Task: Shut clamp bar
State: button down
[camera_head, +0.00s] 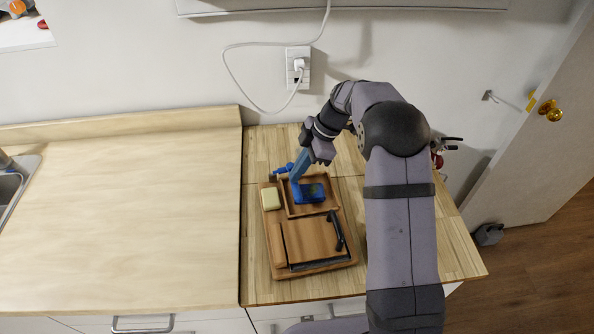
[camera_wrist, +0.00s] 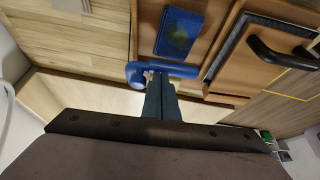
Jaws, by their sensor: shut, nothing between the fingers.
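A blue bar with a thick rounded end (camera_wrist: 136,73) lies across the edge of the wooden board in the wrist view. It is the likeliest clamp bar; its rounded end shows in the head view (camera_head: 282,170) at the board's far edge. My gripper (camera_wrist: 160,78) is shut and empty, its blue fingertips at the bar's near side. Whether they touch it I cannot tell. In the head view my gripper (camera_head: 297,178) points down at the far part of the board, covering part of the bar.
The wooden board (camera_head: 273,242) sits on the counter. Its far tray holds a blue block (camera_head: 309,194); a pale yellow block (camera_head: 270,199) is beside it. A black handle (camera_head: 336,231) stands on the near panel. The left counter (camera_head: 120,210) is clear. A wall outlet (camera_head: 298,66) has a white cable.

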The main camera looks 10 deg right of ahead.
jog(key=shift+d+f+b, duration=0.2)
jog(key=shift+f+b, duration=0.3)
jog(key=shift+b, duration=0.2)
jog(key=shift+d+f+b, duration=0.2)
jog(key=shift+f+b, duration=0.25)
jog(key=shift+b, duration=0.2)
jog(key=shift+r, duration=0.2)
